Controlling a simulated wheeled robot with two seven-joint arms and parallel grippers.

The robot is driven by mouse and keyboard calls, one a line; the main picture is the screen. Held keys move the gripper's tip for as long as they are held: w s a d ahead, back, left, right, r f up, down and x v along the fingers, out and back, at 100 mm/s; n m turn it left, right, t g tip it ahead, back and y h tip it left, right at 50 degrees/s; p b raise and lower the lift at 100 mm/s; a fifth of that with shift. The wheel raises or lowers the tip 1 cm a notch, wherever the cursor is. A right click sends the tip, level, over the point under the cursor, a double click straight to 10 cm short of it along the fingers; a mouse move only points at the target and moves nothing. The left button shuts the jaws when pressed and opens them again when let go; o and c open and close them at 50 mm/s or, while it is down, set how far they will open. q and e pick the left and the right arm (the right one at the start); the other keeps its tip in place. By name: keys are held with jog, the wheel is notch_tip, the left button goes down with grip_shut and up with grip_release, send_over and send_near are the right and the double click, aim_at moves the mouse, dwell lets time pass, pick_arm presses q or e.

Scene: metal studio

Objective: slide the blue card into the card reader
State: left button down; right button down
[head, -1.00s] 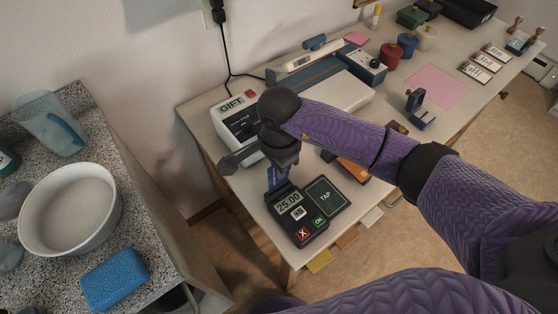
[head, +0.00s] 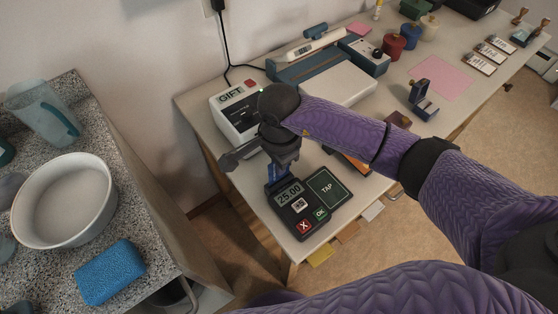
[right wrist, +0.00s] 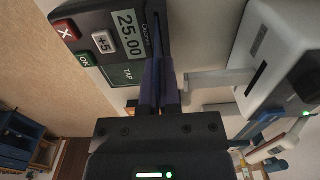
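The card reader (head: 313,222) lies near the table's front left corner, with a "25.00" display, a TAP pad and X and OK keys. My right gripper (head: 275,181) is at the reader's back edge, just behind the display. It is shut on the blue card (head: 272,172), a narrow strip of which shows below the gripper. In the right wrist view the gripper fingers (right wrist: 161,85) point at the reader's edge, and the card (right wrist: 155,42) lies against that edge. How deep it sits in the slot is hidden. My left gripper is out of view.
A white GIFT machine (head: 232,118) stands close behind my right gripper. An orange item (head: 350,163) lies partly under my right forearm. A pink sheet (head: 442,83) and a blue-grey stamp-like item (head: 423,102) are farther right. A granite counter with a bowl (head: 65,202) and blue sponge (head: 109,272) is left.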

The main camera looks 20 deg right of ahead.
aim_at(279, 179)
jog(key=shift+f+b, duration=1.35)
jog(key=shift+f, duration=0.35)
dwell(0.4)
jog(key=c, duration=0.8)
grip_release()
jog(key=shift+o, duration=0.2)
notch_tip(279, 179, up, 10)
jog(key=p, duration=0.2)
jog(key=shift+f+p, duration=0.2)
jog(key=shift+p, duration=0.15)
jog(key=shift+r, duration=0.2)
jog(key=shift+s+f, duration=0.1)
